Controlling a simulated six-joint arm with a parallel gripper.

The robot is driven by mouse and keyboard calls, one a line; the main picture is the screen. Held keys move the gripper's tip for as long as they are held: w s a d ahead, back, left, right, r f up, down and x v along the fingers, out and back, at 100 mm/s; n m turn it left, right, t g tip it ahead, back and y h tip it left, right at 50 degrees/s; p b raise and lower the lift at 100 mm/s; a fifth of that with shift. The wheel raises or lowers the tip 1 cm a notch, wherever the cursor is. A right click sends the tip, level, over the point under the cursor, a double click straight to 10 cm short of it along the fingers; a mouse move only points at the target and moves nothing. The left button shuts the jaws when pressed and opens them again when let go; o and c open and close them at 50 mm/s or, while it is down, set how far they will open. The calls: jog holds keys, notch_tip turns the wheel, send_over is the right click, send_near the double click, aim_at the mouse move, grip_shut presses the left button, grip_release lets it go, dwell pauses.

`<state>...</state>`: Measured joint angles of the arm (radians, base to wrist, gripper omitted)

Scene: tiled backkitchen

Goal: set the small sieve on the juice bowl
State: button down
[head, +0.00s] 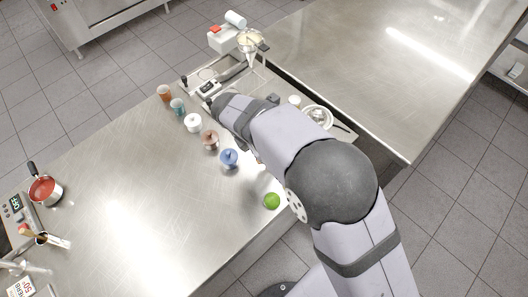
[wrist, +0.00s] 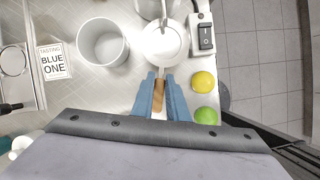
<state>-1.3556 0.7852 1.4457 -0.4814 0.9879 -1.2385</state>
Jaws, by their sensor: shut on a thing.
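My gripper (wrist: 158,88) has two blue fingers, seen in the wrist view, shut on the wooden handle (wrist: 158,102) of the small sieve. The sieve's round, pale head (wrist: 160,44) points away from the fingers, towards the top of the picture. A shiny steel rim (wrist: 148,9) shows behind it at the top edge. I cannot tell whether the sieve head touches anything below. In the head view my arm hides the gripper and the sieve. A round steel bowl (head: 318,117) stands right of my arm there; I cannot tell whether it is the juice bowl.
A switch box (wrist: 205,38), a lemon (wrist: 203,81) and a lime (wrist: 205,115) lie right, near the table edge.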

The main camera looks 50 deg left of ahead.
jog(key=shift+w+d, duration=0.1)
jog(key=shift+w, duration=0.15)
jog(key=shift+f, duration=0.6)
jog(key=shift+f, duration=0.25)
dwell(0.5)
jog(key=c, duration=1.7)
grip_release()
jog(key=shift+o, duration=0.8)
jog(key=o, duration=0.4)
jog(key=shift+c, duration=0.2)
